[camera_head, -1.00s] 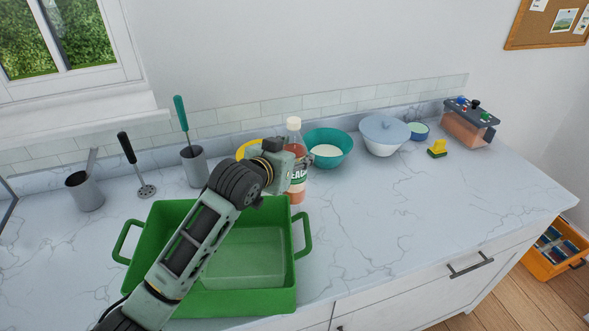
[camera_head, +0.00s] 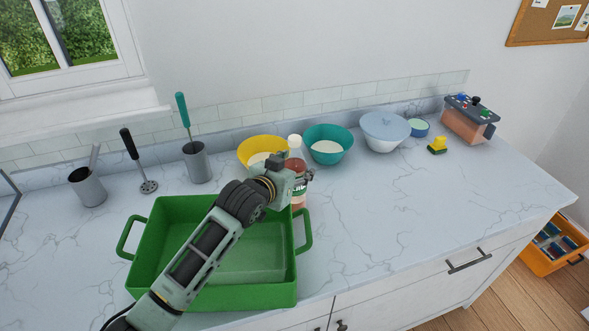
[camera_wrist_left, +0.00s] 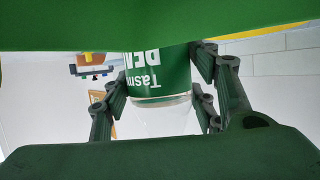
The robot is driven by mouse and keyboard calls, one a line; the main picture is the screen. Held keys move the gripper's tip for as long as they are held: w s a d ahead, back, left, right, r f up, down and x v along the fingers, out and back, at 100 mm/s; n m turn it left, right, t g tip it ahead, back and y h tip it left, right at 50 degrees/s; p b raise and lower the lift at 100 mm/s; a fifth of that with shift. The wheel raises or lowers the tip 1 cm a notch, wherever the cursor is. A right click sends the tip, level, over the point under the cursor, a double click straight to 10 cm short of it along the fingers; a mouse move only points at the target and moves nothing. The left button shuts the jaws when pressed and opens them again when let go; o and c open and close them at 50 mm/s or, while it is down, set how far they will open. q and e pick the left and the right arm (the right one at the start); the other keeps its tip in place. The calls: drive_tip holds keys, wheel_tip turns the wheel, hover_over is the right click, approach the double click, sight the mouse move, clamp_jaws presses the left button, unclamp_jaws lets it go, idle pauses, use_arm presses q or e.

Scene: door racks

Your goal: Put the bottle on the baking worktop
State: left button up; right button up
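Whether the base touches the marble worktop (camera_head: 400,220) is hard to tell. My right gripper is not in view.
The green tub (camera_head: 150,228) lies under my left arm. Grey cups stand left. The front right worktop is clear.

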use_arm(q)
drive_tip(key=shift+o, duration=1.1)
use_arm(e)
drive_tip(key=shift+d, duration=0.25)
use_arm(q)
drive_tip(key=shift+r, duration=0.2)
drive_tip(key=b+v, duration=0.2)
drive_tip(key=v, duration=1)
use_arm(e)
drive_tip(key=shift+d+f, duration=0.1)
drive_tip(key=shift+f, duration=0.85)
use_arm(q)
drive_tip(key=shift+f, duration=0.1)
